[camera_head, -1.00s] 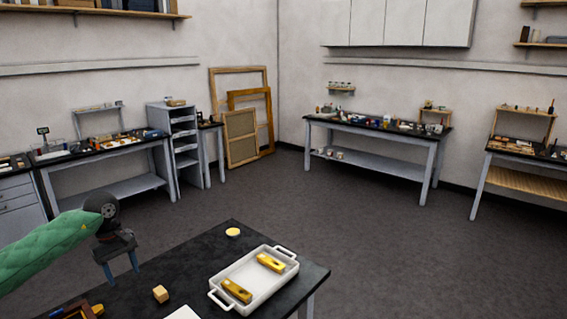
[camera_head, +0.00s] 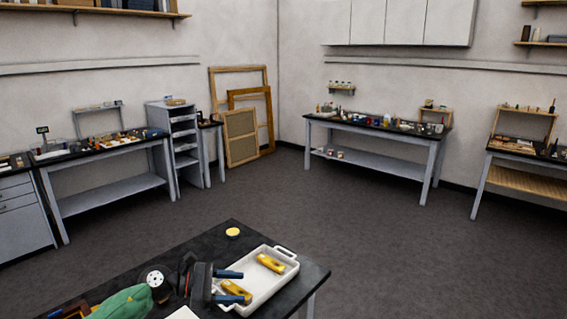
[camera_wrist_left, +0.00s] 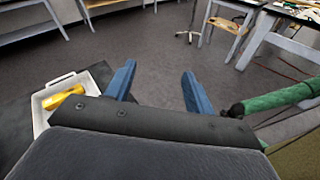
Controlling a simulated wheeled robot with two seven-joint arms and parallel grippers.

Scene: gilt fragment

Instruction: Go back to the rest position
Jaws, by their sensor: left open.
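My left gripper (camera_head: 232,286) is low over the front table, at the left side of the white tray. Its two blue fingers are spread and point right in the head view. The left wrist view shows the open fingers (camera_wrist_left: 158,82) with only floor visible between them. They hold nothing. A green arm (camera_wrist_left: 280,98) of mine shows at the right of that view. My right gripper is not clearly seen.
The white tray (camera_head: 288,270) on the dark table (camera_head: 205,250) holds two gold pieces, one at the back (camera_head: 270,263) and one nearer (camera_head: 236,291). A round yellow piece (camera_head: 232,232) lies behind. Open floor (camera_head: 330,215) lies beyond, towards the workbenches.

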